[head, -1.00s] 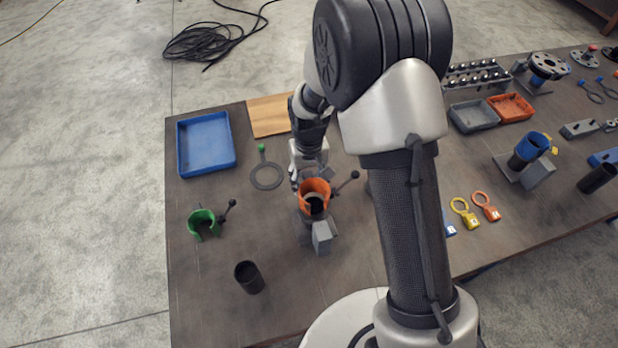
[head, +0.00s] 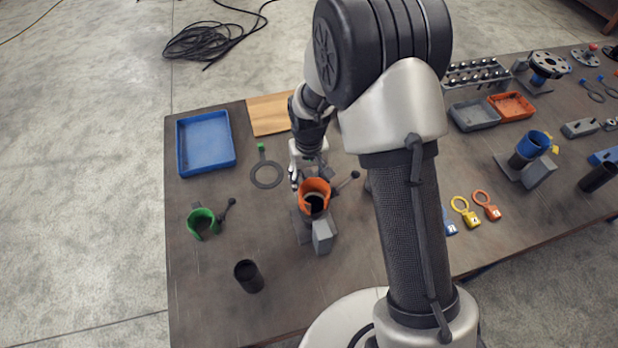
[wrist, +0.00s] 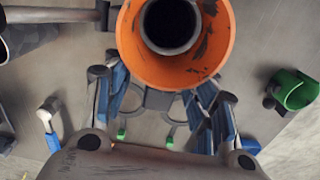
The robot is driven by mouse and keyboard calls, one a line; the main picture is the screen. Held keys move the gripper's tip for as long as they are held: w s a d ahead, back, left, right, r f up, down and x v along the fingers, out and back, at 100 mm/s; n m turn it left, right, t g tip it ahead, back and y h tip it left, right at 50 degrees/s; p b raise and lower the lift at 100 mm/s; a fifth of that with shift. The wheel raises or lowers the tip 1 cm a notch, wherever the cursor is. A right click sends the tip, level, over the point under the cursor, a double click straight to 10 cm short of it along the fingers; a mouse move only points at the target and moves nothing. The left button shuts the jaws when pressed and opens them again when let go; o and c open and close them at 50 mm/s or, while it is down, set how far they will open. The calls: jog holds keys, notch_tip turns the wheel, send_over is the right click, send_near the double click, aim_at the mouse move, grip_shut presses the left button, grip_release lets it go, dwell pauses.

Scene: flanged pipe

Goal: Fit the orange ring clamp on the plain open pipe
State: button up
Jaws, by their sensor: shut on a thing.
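The orange ring clamp (head: 314,188) is near the middle of the table, over the plain open pipe (head: 315,205). In the wrist view the orange ring (wrist: 220,45) encircles the dark open pipe end (wrist: 171,24), with a gap around it. The pipe end sits deeper than the ring's near rim; how far down the clamp is seated cannot be told. My gripper (head: 311,172) is at the clamp's far side, shut on it. Its blue-sided fingers show in the wrist view, their tips partly hidden by the ring. The clamp's dark lever (head: 346,181) points right.
A grey block (head: 322,236) stands in front of the pipe. A blue tray (head: 206,143) and a flat dark ring (head: 266,175) are behind. A blue-collared pipe (head: 530,149) stands at right.

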aim_at(309, 186)
jog(key=shift+f+b, duration=1.15)
jog(key=shift+f, duration=0.35)
jog(key=o, duration=1.6)
jog(key=shift+f, duration=0.1)
notch_tip(309, 186, up, 9)
notch_tip(309, 186, up, 10)
jog(key=p, duration=0.7)
jog(key=shift+f, duration=0.15)
